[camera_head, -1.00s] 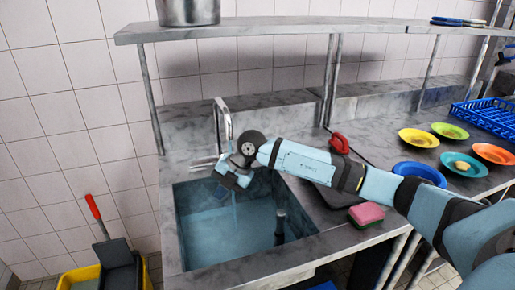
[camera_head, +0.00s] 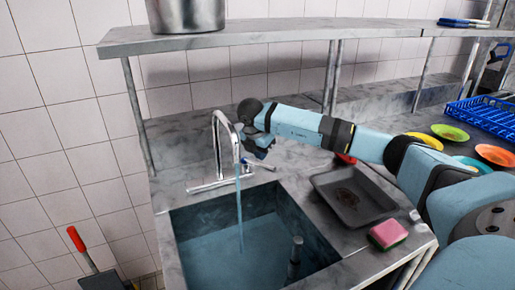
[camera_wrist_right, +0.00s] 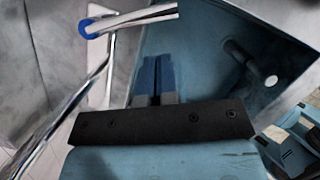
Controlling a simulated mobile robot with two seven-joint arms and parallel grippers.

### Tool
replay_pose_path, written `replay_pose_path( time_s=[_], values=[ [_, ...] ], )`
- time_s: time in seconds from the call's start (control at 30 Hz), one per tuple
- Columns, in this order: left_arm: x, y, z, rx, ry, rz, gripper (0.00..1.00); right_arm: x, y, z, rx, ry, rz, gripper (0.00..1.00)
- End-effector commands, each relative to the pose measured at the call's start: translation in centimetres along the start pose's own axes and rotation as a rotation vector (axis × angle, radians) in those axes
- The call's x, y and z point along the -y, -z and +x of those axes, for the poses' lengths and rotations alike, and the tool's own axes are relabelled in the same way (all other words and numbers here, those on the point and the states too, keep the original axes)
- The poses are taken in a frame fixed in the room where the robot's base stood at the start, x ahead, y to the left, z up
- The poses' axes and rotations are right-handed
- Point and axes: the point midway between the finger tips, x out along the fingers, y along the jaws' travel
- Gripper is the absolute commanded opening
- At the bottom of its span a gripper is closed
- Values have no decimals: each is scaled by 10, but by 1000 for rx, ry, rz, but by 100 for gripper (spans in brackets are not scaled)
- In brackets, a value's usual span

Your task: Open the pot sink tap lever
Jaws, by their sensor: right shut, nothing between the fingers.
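The chrome tap (camera_head: 219,150) stands behind the pot sink (camera_head: 185,262), its spout arching over the basin. A thin stream of water (camera_head: 239,205) falls from the spout into blue water. A chrome lever lies to the right of the tap's base, partly hidden by my right gripper (camera_head: 260,150). In the right wrist view a chrome lever (camera_wrist_right: 140,18) with a blue ring shows at upper left. My right gripper's fingers (camera_wrist_right: 158,75) are shut and empty, pointing over the basin, with a visible gap to that lever. My left gripper is not in view.
A dark tray (camera_head: 352,196) and a pink-and-green sponge (camera_head: 388,234) lie on the counter to the right. A shelf (camera_head: 270,34) with a metal pot (camera_head: 186,14) spans above. Coloured plates and a blue rack (camera_head: 485,112) are at far right.

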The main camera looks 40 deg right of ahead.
Motion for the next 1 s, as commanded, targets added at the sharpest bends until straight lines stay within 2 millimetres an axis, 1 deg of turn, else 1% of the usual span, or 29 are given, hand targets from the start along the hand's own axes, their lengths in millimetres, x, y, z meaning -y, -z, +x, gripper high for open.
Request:
replay_pose_path(
  time_s=[0.03,0.2,0.3,0.4,0.53,0.83,1.0],
  values=[
    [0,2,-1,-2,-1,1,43,1,0,10,0,3,0,0],
    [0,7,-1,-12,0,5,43,0,1,39,-2,2,0,0],
    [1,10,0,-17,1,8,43,0,1,50,-2,0,-1,0],
    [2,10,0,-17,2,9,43,0,1,57,-1,0,-1,0],
    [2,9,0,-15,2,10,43,0,1,60,-1,-1,-2,0],
    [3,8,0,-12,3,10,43,0,1,60,-1,-2,-4,0],
    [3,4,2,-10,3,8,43,1,-2,62,-1,-11,-33,0]
  ],
)
